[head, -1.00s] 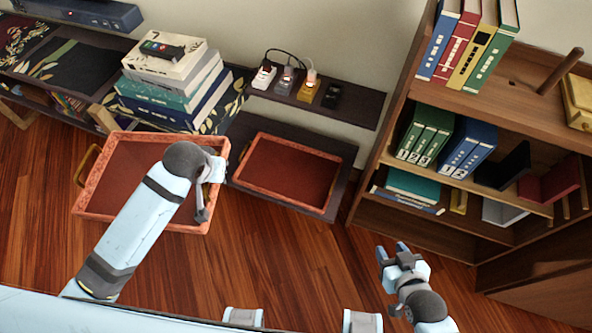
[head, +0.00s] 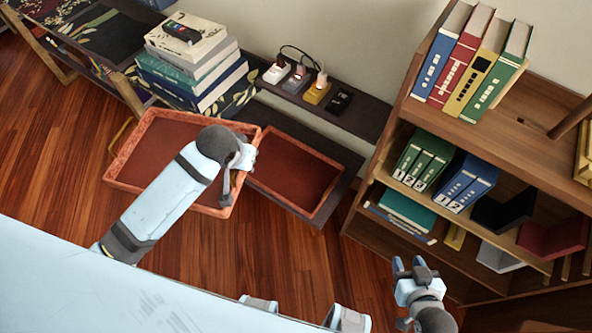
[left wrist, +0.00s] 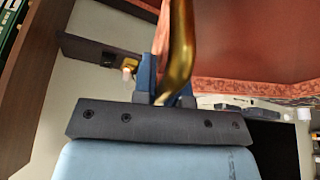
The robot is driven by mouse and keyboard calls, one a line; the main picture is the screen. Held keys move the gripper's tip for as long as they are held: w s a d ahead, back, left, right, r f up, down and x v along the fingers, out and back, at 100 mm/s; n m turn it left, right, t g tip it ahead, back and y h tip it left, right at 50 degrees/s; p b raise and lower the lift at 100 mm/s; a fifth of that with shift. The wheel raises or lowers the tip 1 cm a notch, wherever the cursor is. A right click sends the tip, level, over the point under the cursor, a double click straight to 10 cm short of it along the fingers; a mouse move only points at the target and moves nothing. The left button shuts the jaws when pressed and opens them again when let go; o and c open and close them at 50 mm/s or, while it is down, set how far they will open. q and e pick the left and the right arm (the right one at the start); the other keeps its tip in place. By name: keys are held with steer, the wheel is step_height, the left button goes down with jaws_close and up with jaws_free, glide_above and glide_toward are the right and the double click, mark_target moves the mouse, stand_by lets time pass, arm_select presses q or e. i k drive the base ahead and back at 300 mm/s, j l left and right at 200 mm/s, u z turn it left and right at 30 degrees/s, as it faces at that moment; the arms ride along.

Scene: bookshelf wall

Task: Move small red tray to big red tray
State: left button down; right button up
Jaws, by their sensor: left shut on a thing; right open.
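The red tray with gold handles (head: 165,140), which I take for the small red tray, hangs in the air at the left of the head view. It looks empty. My left gripper (head: 240,170) is shut on its right-hand handle, and the gold handle (left wrist: 180,50) runs between the fingers in the left wrist view. The other red tray (head: 295,168) lies empty on a low dark shelf, its left part hidden behind the held tray. Their true sizes are hard to compare. My right gripper (head: 409,264) is open and empty, low on the right.
A stack of books (head: 200,65) stands behind the held tray. A dark ledge (head: 365,120) with plugged-in chargers (head: 298,80) runs above the other tray. A bookcase (head: 480,130) fills the right. The wooden floor (head: 290,255) between the arms is clear.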

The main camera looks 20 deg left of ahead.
mark_target(289, 169)
steer(key=l, duration=0.4)
steer(key=i+l+u, duration=0.1)
steer(key=l, duration=0.3)
steer(key=i+l, duration=0.15)
steer(key=i, duration=0.35)
